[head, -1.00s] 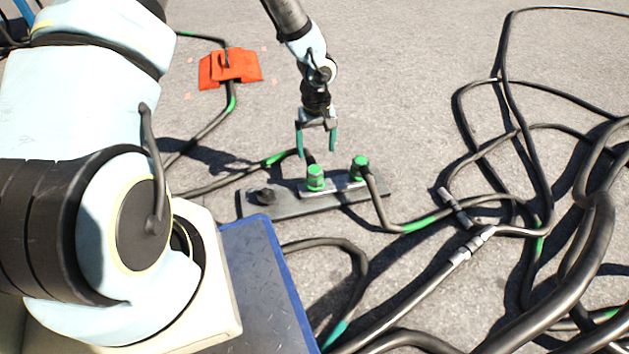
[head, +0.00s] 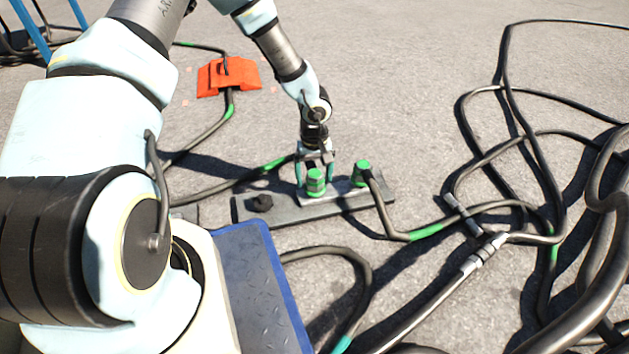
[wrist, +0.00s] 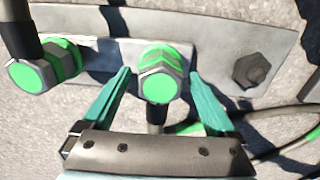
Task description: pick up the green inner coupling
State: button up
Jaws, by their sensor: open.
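The green inner coupling (head: 315,184) stands upright on the grey metal plate (head: 290,210), between a dark knob and the other green coupling. In the wrist view the inner coupling (wrist: 160,82) shows as a green-and-grey hexagonal fitting with a dark cable below it. My gripper (head: 316,170) is at the coupling, open. In the wrist view its two teal fingers (wrist: 159,76) lie on either side of the coupling, with visible gaps; whether they are level with it in depth is hard to tell.
The other green coupling (head: 361,173) stands close to the right, with a cable leaving it. A dark knob (head: 262,203) sits at the plate's left end. Tangled black cables (head: 530,150) cover the right side. An orange block (head: 229,76) lies farther back.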

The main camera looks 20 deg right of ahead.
grip_shut()
dwell(0.7)
